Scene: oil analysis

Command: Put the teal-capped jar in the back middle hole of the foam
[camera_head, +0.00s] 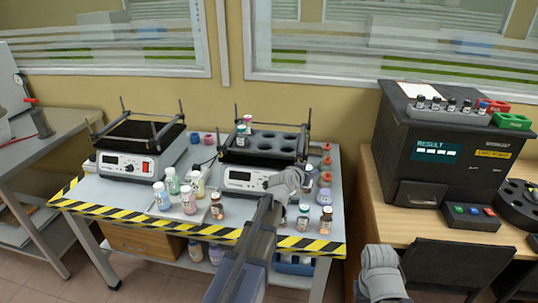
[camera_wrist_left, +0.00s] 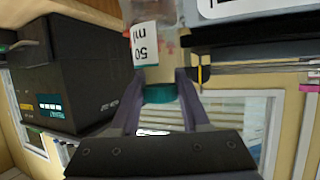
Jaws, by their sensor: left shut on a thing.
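My left gripper (camera_head: 302,193) is shut on the cap of the teal-capped jar. In the left wrist view the teal cap (camera_wrist_left: 160,93) sits between the two fingers, and the pale jar body (camera_wrist_left: 147,45) carries a "50 ml" label. That view is upside down, so the jar hangs upright below the fingers. In the head view the jar is hard to separate from the bottles below the gripper. The dark foam (camera_head: 278,140), with round holes, lies on the right-hand shaker, left of and behind the gripper. Bottles stand at its left end; its middle holes look empty.
The right shaker (camera_head: 240,181) has upright corner rods (camera_head: 308,133). Several bottles (camera_head: 188,200) stand between the shakers, and more (camera_head: 325,222) near the table's right edge. A black analyser (camera_head: 440,140) stands on the wooden desk.

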